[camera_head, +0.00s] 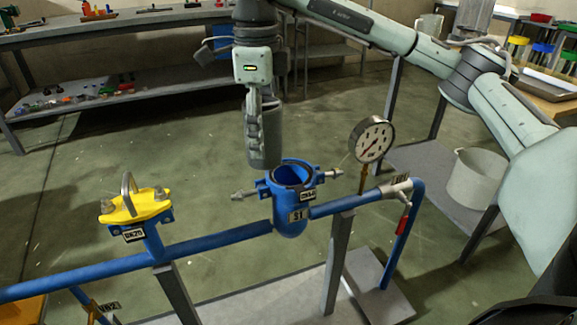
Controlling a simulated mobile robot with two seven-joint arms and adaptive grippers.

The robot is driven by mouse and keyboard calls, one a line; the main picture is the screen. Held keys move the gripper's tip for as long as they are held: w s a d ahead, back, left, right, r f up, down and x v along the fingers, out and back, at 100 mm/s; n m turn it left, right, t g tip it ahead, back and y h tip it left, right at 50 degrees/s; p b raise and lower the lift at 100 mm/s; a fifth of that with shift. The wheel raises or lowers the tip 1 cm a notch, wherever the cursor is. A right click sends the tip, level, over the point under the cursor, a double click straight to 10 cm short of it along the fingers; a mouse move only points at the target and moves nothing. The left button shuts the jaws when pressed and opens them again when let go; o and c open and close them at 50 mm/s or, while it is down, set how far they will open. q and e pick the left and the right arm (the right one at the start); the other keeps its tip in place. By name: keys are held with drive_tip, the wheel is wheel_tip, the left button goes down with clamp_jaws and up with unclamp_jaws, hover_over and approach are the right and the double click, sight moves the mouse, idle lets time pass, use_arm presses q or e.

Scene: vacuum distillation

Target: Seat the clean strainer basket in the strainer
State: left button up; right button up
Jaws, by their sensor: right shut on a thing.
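The strainer (290,222) is a blue pot labelled S1 in the blue pipe line, with its round top open and a bolt sticking out on each side. My right gripper (254,98) comes down from above and is shut on the strainer basket (264,140), a grey cylinder. The basket hangs roughly upright above the strainer, a little left of the middle of its opening. Its lower end shows close to the rim; whether it touches or is still apart, I cannot tell. My left gripper is not in view.
A yellow cover (135,207) with a handle sits on the pipe at left. A pressure gauge (371,140) stands right of the strainer, near a red-handled valve (403,222). A pale bucket (476,178) is further right. A bench (110,107) with small items stands behind.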

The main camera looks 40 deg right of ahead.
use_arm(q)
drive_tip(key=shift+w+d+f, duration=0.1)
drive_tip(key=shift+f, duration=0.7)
use_arm(e)
drive_tip(key=d+f, duration=0.6)
drive_tip(key=f, duration=0.1)
drive_tip(key=shift+w+f, duration=0.15)
drive_tip(key=shift+f, duration=0.25)
drive_tip(key=shift+d+f, duration=0.1)
drive_tip(key=shift+f, duration=0.1)
drive_tip(key=shift+f, duration=0.15)
drive_tip(key=o, duration=1.1)
drive_tip(key=shift+o, duration=0.8)
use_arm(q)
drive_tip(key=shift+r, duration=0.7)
